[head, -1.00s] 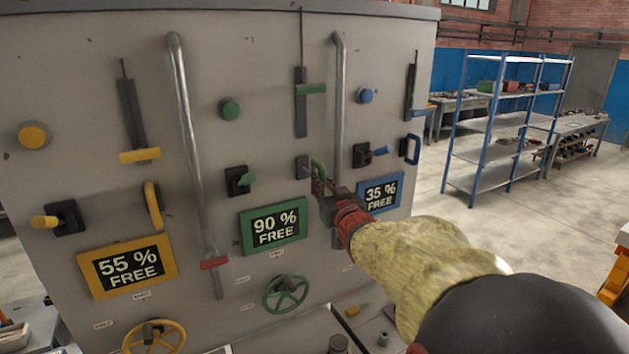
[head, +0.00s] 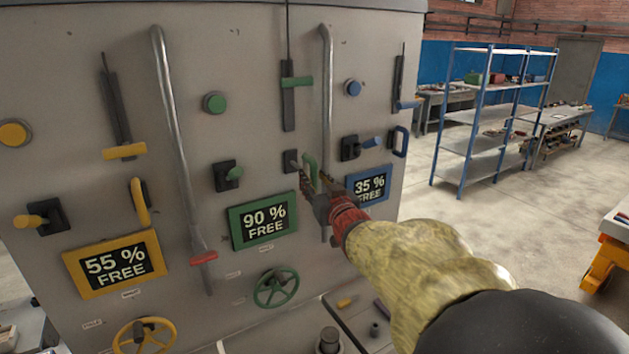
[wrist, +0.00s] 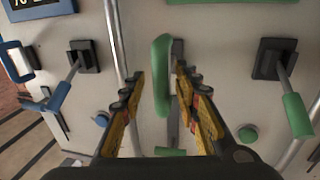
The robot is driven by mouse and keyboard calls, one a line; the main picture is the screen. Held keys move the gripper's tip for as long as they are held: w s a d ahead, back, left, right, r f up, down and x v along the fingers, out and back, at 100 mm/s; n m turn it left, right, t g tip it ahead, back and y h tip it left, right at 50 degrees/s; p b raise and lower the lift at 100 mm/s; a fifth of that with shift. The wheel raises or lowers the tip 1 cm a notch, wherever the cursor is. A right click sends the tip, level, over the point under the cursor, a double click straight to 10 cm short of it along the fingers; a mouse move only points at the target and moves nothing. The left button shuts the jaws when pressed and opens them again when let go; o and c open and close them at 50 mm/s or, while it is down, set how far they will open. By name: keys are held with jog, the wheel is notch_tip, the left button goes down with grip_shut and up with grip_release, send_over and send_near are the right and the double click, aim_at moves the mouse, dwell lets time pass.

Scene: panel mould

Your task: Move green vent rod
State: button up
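On the grey panel, a green T-handled rod (head: 297,82) hangs in a dark vertical slot with a thin rod rising above it. Below it is an upright green loop handle (head: 310,168). My gripper (head: 315,185) is at this loop handle, well below the T-handle. In the wrist view, my gripper (wrist: 158,76) is open. The green T-handle (wrist: 170,151) shows at the bottom of that view, partly hidden by my gripper.
A green lever (head: 234,174), green knob (head: 214,102) and green wheel (head: 276,288) share the panel. Yellow controls (head: 125,151) are left; a blue lever (head: 371,142) and blue loop (head: 401,141) are right. Grey pipes (head: 326,100) stand beside the slot. Open floor lies right.

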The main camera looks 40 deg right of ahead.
jog(key=shift+s, duration=0.1)
jog(key=v, duration=0.7)
jog(key=shift+s, duration=0.2)
jog(key=shift+a, duration=0.1)
dwell(0.6)
